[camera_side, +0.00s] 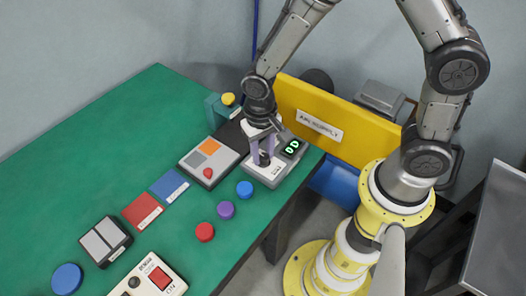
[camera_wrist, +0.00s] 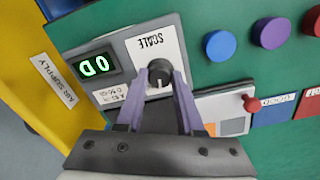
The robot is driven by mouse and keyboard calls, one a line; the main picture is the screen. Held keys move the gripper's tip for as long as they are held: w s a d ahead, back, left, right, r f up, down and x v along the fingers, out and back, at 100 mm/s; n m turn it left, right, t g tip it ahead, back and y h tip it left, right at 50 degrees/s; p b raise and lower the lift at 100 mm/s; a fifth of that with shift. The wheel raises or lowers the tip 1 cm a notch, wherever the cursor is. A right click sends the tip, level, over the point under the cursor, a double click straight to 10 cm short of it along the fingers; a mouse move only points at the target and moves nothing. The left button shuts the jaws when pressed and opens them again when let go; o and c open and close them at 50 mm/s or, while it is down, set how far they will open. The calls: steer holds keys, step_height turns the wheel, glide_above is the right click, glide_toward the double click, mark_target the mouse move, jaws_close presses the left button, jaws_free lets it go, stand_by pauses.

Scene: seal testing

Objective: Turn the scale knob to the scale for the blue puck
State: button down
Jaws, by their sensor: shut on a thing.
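The scale box (camera_wrist: 132,50) is a pale panel marked "SCALE" with a lit green display (camera_wrist: 95,65). Its dark round scale knob (camera_wrist: 159,70) has a light pointer line. My gripper (camera_wrist: 160,82) is shut on the knob, with a purple finger on either side of it. In the side view my gripper (camera_side: 264,158) points down onto the scale box (camera_side: 266,174) near the table's right edge, and the fingers partly hide the knob. The blue puck (camera_side: 245,188) lies on the green table just in front of the box; it also shows in the wrist view (camera_wrist: 219,44).
A purple puck (camera_side: 225,209) and a red puck (camera_side: 205,232) lie nearby. A grey panel with a red lever (camera_side: 208,172) stands left of the scale box. A yellow "AIR SUPPLY" panel (camera_side: 345,120) rises behind. Red (camera_side: 142,211) and blue (camera_side: 170,186) labelled pads lie farther left.

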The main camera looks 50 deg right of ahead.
mark_target(261, 156)
steer(key=m, duration=0.5)
steer(key=shift+w+r+m, duration=0.1)
steer(key=shift+m, duration=0.2)
stand_by(0.4)
steer(key=c, duration=0.5)
jaws_free()
steer(key=shift+c, duration=0.2)
step_height(261, 156, up, 14)
steer(key=shift+w+a, duration=0.15)
